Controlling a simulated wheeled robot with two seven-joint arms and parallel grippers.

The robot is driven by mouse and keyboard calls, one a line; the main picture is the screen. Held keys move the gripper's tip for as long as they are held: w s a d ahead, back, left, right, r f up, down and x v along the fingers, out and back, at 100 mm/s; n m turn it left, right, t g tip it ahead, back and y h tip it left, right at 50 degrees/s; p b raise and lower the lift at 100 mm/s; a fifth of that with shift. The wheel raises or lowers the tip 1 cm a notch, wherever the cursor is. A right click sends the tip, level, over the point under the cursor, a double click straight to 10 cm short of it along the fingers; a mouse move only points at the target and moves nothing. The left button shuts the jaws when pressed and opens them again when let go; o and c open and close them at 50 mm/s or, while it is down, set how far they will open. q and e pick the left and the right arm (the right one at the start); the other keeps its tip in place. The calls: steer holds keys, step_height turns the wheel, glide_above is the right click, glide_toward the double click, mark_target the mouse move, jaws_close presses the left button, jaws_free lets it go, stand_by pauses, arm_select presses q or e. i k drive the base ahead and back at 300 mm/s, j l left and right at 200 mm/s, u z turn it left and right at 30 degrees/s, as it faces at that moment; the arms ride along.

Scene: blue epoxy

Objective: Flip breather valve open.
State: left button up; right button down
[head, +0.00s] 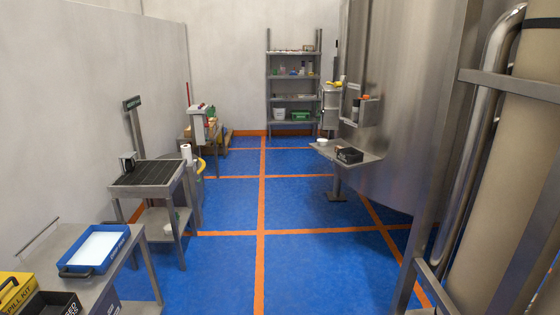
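I cannot pick out a breather valve for certain. A large steel tank (405,125) fills the right side of the head view. A steel box (370,112) is on its left side, with dark objects and a small orange-red part on it, too small to make out. Another grey box (330,103) with something yellow on top stands just left of it. Neither of my grippers shows in the head view.
A small ledge (372,156) with a black bin (349,155) juts out by the tank. Steel pipes and a beige column (510,140) are near right. Shelves (294,86) stand at the back. Benches with a blue tray (120,236) line the left. The blue floor (300,265) is clear.

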mark_target(338, 84)
steer(key=i, duration=4.55)
steer(key=i+z, duration=0.15)
steer(key=k, duration=0.05)
